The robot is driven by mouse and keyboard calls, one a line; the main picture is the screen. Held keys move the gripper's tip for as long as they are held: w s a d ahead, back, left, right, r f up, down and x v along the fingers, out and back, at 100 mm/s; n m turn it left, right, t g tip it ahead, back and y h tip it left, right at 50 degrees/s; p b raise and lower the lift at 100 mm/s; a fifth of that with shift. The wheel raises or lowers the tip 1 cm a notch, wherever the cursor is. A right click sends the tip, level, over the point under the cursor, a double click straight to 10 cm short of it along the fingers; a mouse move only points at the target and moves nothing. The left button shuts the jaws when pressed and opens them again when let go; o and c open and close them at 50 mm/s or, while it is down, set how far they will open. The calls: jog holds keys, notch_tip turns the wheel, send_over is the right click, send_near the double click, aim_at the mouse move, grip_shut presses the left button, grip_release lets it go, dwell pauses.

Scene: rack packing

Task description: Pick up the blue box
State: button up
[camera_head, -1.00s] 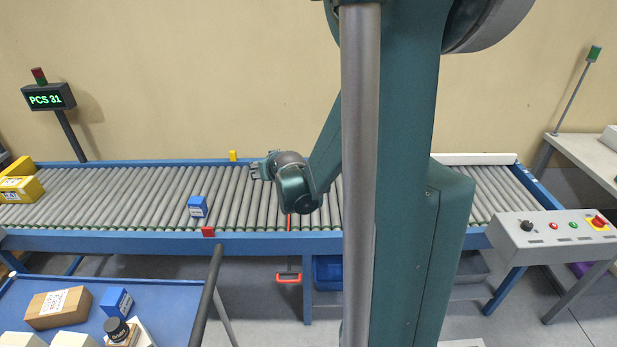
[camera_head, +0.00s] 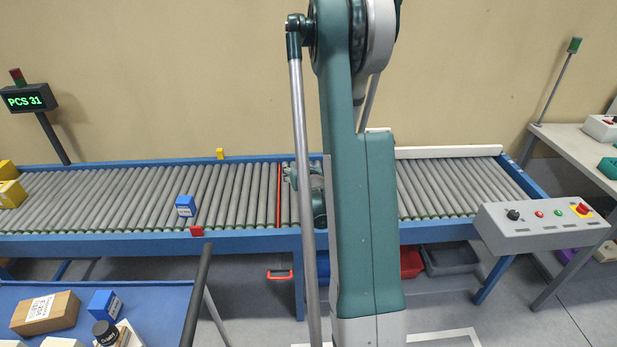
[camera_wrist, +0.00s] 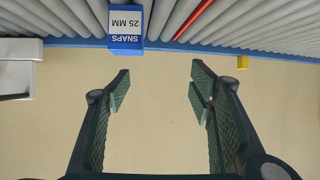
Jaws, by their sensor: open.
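A small blue box (camera_head: 186,206) with a white label sits on the roller conveyor (camera_head: 110,190), left of my arm in the head view. A second blue box (camera_head: 105,303) stands on the blue tabletop at lower left. In the wrist view a blue box (camera_wrist: 126,25) reads "SNAPS 25 MM" upside down, at the top edge beside the rail. I cannot tell for certain which box that is. My gripper (camera_head: 290,176) is over the conveyor, right of the conveyor box and partly hidden by my arm. In the wrist view its fingers (camera_wrist: 160,85) are apart and empty.
Yellow boxes (camera_head: 9,192) lie at the conveyor's left end. A brown box (camera_head: 46,312) and a dark-capped jar (camera_head: 105,333) stand on the blue tabletop (camera_head: 150,300). A control panel (camera_head: 540,225) is at right. The rollers between box and gripper are clear.

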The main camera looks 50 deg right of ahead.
jog(key=shift+m+h, duration=0.3)
jog(key=shift+h, duration=0.2)
jog(key=d+f, duration=0.1)
jog(key=s+d+f, duration=0.1)
jog(key=d+f, duration=0.1)
jog(key=s+d+f, duration=0.1)
jog(key=d, duration=0.1)
jog(key=shift+s+d+f, duration=0.1)
jog(key=shift+s+f, duration=0.05)
jog(key=shift+s, duration=0.1)
jog(key=shift+b+x, duration=0.3)
jog(key=shift+x, duration=1)
jog(key=shift+b+x, duration=0.7)
jog(key=shift+x, duration=1.9)
jog(key=shift+d, duration=0.1)
jog(key=c, duration=1.1)
